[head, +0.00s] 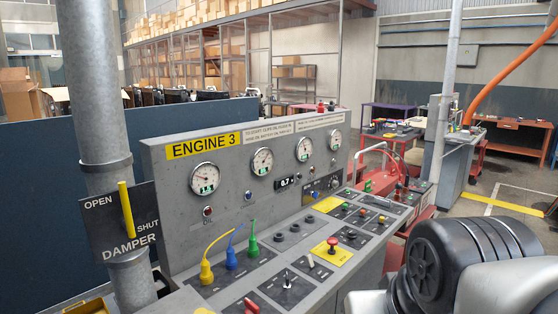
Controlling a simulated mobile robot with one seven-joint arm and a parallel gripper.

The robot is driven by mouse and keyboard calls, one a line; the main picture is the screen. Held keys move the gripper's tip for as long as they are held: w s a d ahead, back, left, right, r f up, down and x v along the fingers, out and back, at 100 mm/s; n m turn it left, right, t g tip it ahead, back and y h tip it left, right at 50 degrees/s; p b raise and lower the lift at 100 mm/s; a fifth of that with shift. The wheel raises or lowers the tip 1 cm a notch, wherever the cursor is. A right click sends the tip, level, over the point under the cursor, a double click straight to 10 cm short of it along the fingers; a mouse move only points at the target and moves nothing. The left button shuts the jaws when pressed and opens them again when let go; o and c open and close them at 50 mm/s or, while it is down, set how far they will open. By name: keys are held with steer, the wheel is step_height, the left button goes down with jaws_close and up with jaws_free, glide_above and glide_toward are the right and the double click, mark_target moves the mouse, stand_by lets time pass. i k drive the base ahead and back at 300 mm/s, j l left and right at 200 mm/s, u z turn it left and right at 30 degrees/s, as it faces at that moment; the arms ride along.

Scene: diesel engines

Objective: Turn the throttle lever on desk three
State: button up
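The engine 3 desk (222,243) stands before me, a grey console with a sloping top and an upright gauge panel under a yellow "ENGINE 3" label (204,145). I cannot read which control is the throttle lever. On the near part of the desk are a small dark toggle lever (287,279), a pale-tipped lever (310,262) and a red-tipped control (251,305) cut by the bottom edge. A red knob (332,242) sits on a yellow plate. My gripper is not in view; only dark and pale parts of my own body show at the lower right.
A grey pipe (93,87) with a damper plate and yellow handle (126,209) rises at left. Another pipe (446,85) and red machinery (379,182) stand beyond. Open floor (492,190) shows at right.

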mark_target(399, 186)
steer(key=i+l+z, duration=0.1)
steer(key=i+l, duration=1.2)
steer(key=i+l+z, duration=0.15)
steer(key=i+l, duration=1.2)
